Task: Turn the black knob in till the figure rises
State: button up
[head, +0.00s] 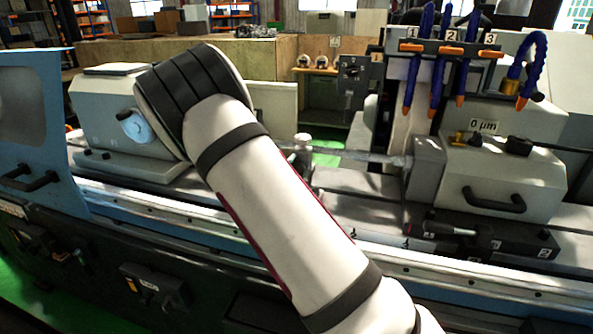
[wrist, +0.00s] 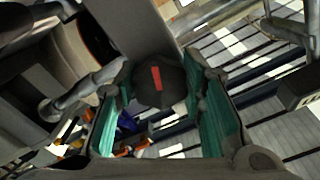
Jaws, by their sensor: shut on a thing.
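In the wrist view, a dark round knob (wrist: 160,82) with a red bar mark on its face sits between the fingertips of my gripper (wrist: 160,80). The two fingers with green pads stand on either side of it, shut on it. The red bar runs nearly upright in the picture, slightly tilted. In the head view my arm hides my gripper and this knob. The figure on the display (head: 484,126) at the right of the machine reads 0 µm.
Blue hoses with orange tips (head: 437,75), numbered 1 to 3, hang over the machine. A small black knob (head: 518,146) and a black handle (head: 494,200) are on the right-hand unit. A shaft (head: 360,154) spans the middle. A blue panel (head: 40,130) stands at far left.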

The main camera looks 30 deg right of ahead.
jog(key=o, duration=1.2)
jog(key=v, duration=1.2)
